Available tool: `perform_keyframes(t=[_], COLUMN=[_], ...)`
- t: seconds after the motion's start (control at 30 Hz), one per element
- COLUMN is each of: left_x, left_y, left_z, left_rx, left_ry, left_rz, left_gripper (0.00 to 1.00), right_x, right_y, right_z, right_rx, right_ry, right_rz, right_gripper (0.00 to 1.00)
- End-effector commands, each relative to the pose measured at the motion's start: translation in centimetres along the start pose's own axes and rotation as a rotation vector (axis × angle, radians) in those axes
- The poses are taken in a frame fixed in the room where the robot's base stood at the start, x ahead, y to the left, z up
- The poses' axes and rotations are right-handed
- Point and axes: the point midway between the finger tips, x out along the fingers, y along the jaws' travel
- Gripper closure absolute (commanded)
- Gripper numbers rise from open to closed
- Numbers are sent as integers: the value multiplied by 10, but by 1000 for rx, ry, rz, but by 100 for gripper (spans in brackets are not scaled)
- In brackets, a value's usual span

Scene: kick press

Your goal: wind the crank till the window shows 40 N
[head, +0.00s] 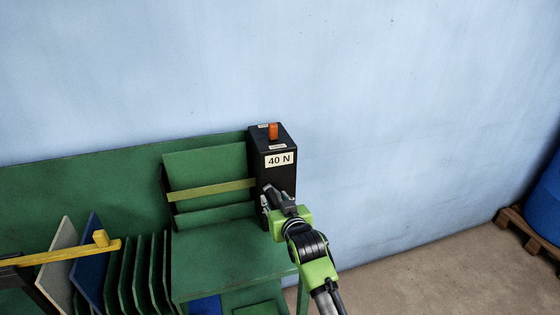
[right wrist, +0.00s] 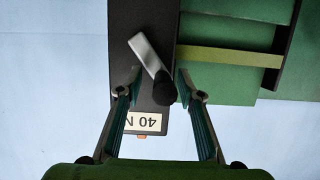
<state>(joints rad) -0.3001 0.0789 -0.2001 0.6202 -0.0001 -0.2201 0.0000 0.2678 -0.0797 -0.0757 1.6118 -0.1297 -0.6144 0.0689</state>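A tall black box (head: 286,147) stands at the right end of the green bench, against the wall. The crank has a silver arm (right wrist: 146,54) and a black knob (right wrist: 163,89). In the head view my gripper hides most of the crank. My right gripper (right wrist: 158,72) is open at the box's front, its fingers on either side of the crank; the knob is nearer the right finger. My left gripper is not in view.
An orange tab (head: 273,131) sticks up on the box top. A yellow bar (head: 75,252) with a block at its end crosses the left, above upright panels (head: 130,275) in a rack. A blue barrel (head: 546,208) on a pallet stands far right. The floor between is clear.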

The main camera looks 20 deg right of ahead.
Motion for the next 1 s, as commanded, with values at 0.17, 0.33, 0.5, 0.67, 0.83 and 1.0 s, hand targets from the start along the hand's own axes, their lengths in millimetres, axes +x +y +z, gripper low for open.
perform_keyframes(t=[0.17,0.33,0.5,0.67,0.83,1.0], left_x=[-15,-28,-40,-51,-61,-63], left_y=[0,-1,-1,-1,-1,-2], left_z=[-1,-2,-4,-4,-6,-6], left_rx=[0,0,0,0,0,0], left_ry=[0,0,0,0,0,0], left_rz=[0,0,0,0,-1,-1], left_gripper=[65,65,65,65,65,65], right_x=[-13,-27,-40,-53,-65,-70], right_y=[-1,-1,-1,-1,-1,-1], right_z=[-4,-5,-4,-5,-4,-3], right_rx=[0,0,0,0,0,0], right_ry=[-1,2,1,2,2,4], right_rz=[-1,-1,-1,-1,-1,-1], right_gripper=[65,65,65,65,65,65])
